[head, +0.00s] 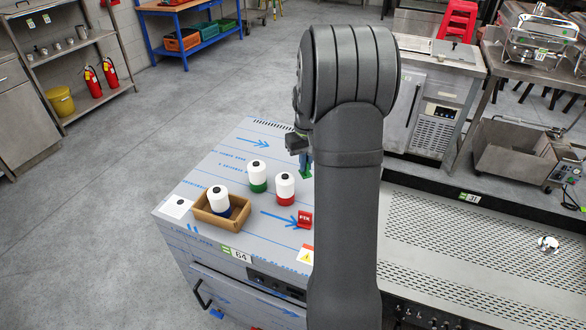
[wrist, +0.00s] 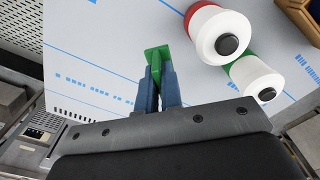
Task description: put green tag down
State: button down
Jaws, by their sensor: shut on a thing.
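The green tag (wrist: 157,53) is between the two blue fingers of my gripper (wrist: 158,85) in the wrist view, and the gripper is shut on it. In the head view the green tag (head: 306,173) shows just left of my arm, below my gripper (head: 304,156). It is over the film-covered metal top (head: 232,155); I cannot tell if its lower end touches the surface. My arm hides part of the top to the right.
White-topped containers with a green base (head: 257,177) and a red base (head: 285,189) stand nearby. A blue-based one (head: 218,199) stands in a cardboard tray (head: 209,219). A red tag (head: 305,219) stands at the front. The back-left top is clear.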

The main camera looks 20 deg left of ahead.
jog(key=d+r, duration=0.4)
jog(key=d, duration=0.3)
jog(key=w+d+f+m, duration=0.2)
jog(key=d+m, duration=0.4)
jog(key=d, duration=0.3)
jog(key=w+d+f+m, duration=0.1)
jog(key=w+d+m, duration=0.3)
jog(key=d+m, duration=0.2)
jog(key=d, duration=0.2)
jog(key=shift+d+f, duration=0.35)
jog(key=shift+w+a, duration=0.1)
jog(key=s+a+r+n, duration=0.1)
jog(key=s+a+r, duration=0.4)
jog(key=s+a, duration=0.3)
jog(key=s+a+r+n, duration=0.1)
jog(key=s+a+r, duration=0.4)
jog(key=a, duration=0.5)
jog(key=s+a+r+n, duration=0.1)
jog(key=s+a+r, duration=0.3)
jog(key=s+a, duration=0.5)
jog(key=s+a+f, duration=0.2)
jog(key=a+f, duration=0.9)
jog(key=shift+s+a, duration=0.35)
jog(key=shift+s, duration=0.05)
jog(key=shift+f, duration=0.1)
